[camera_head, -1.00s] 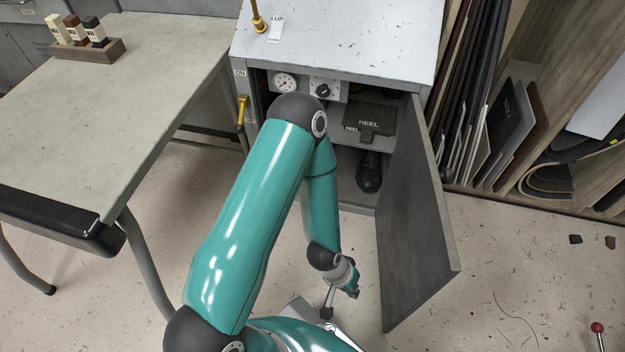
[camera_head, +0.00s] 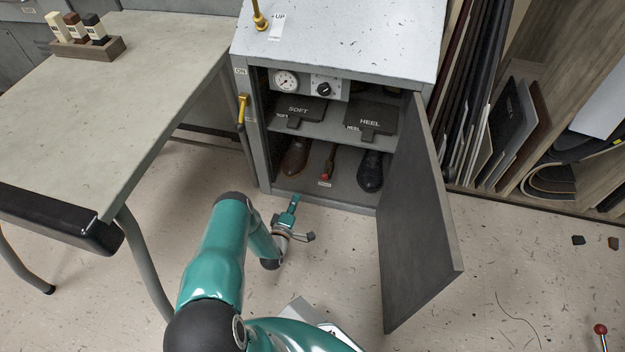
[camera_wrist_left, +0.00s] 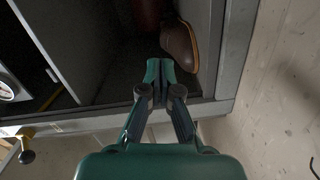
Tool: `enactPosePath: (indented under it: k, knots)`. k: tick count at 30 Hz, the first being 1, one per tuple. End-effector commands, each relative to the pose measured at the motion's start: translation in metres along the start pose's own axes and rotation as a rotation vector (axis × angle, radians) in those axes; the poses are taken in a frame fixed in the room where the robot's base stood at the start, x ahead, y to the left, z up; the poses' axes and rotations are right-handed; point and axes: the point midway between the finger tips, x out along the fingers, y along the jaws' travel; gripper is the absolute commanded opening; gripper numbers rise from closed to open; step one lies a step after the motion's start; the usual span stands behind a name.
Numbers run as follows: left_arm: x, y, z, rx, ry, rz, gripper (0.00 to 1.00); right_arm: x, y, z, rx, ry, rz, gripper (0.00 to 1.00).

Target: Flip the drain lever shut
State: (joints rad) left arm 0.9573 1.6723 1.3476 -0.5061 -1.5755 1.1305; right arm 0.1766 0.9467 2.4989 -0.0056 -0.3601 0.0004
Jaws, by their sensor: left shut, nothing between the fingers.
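A lever with a red end (camera_head: 326,176) is on the cabinet's bottom floor, between a brown shoe and a black shoe. A small label lies in front of it, too small to read; I take this as the drain lever, but cannot be sure of its position. A reddish part (camera_wrist_left: 147,14), perhaps its end, shows at the top of the left wrist view. My left gripper (camera_head: 291,208) is shut and empty, just in front of the cabinet's lower front edge and apart from the lever. Its closed fingertips (camera_wrist_left: 159,70) point into the cabinet opening. My right gripper is out of view.
The brown shoe (camera_head: 296,157) and black shoe (camera_head: 370,172) flank the lever. The pads marked SOFT (camera_head: 300,110) and HEEL (camera_head: 370,121) lie on the shelf above. The open door (camera_head: 418,215) stands to the right. A yellow-handled lever (camera_head: 243,108) is on the left side.

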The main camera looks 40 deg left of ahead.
Motion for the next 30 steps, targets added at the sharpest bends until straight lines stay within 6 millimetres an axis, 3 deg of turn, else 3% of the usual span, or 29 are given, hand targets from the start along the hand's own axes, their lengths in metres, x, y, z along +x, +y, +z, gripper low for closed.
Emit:
enactPosePath:
  k: [10, 24, 30]
  knots:
    - [0.014, -0.001, 0.001, 0.003, -0.002, 0.001, 0.0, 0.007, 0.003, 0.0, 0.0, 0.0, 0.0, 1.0]
    - [0.102, -0.004, 0.002, 0.004, -0.001, 0.003, 0.0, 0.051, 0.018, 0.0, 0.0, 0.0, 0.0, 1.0]
    - [0.108, -0.002, 0.029, 0.002, -0.004, -0.001, 0.0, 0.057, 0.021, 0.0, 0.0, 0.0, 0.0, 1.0]
